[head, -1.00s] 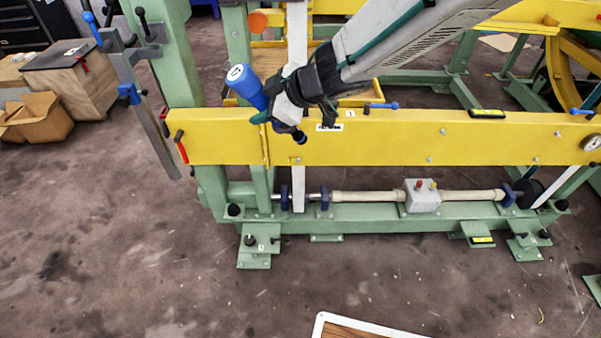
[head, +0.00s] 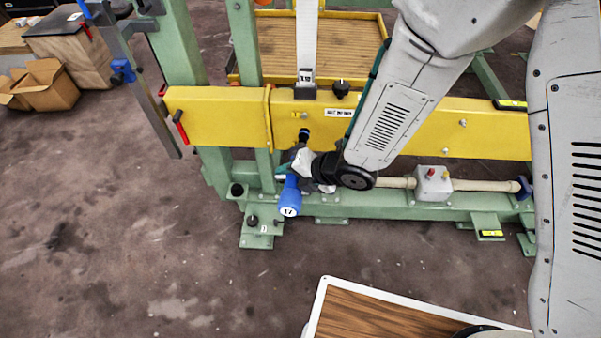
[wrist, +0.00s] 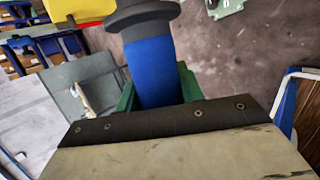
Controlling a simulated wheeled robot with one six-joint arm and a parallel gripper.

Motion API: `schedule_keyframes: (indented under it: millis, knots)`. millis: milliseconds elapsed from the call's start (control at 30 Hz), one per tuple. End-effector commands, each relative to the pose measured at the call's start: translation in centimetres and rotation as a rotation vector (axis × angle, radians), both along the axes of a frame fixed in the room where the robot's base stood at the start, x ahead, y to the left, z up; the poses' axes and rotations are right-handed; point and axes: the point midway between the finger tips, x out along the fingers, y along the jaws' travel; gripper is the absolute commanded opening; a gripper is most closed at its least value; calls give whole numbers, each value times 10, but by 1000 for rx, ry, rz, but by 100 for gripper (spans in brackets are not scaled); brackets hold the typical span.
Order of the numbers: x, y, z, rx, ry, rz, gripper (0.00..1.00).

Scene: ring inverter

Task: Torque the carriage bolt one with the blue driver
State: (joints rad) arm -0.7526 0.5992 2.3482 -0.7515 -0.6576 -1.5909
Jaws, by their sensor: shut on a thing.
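My gripper (head: 297,173) is shut on the blue driver (head: 289,200), in front of the yellow beam. The driver's blue end, marked 17, faces the head camera, and its dark tip (head: 304,134) points at the beam face. The tip is just below a small bolt head (head: 304,115) beside a "1" label (head: 295,115). I cannot tell whether the tip touches the beam or a bolt. In the wrist view the blue driver (wrist: 150,70) stands between my green fingers (wrist: 157,98), with a black collar above.
The yellow beam (head: 215,118) runs across the green frame (head: 400,204). A black knob (head: 342,88) and a white upright strip (head: 307,40) sit above the bolt. A grey box (head: 432,184) lies below right. A wood-topped white-edged board (head: 380,315) is in front.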

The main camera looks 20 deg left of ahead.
Motion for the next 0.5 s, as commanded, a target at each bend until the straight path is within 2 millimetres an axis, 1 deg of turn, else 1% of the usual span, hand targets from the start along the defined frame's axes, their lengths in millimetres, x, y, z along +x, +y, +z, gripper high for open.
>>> schedule_keyframes:
  millis: [33, 100, 200, 500]
  knots:
    - [-4, -4, -7, 3, -17, 25, 8]
    - [-7, -7, -13, 8, -42, 59, 8]
    - [-10, -11, -18, 14, -62, 85, 8]
    - [-6, -18, -18, 15, -67, 82, 8]
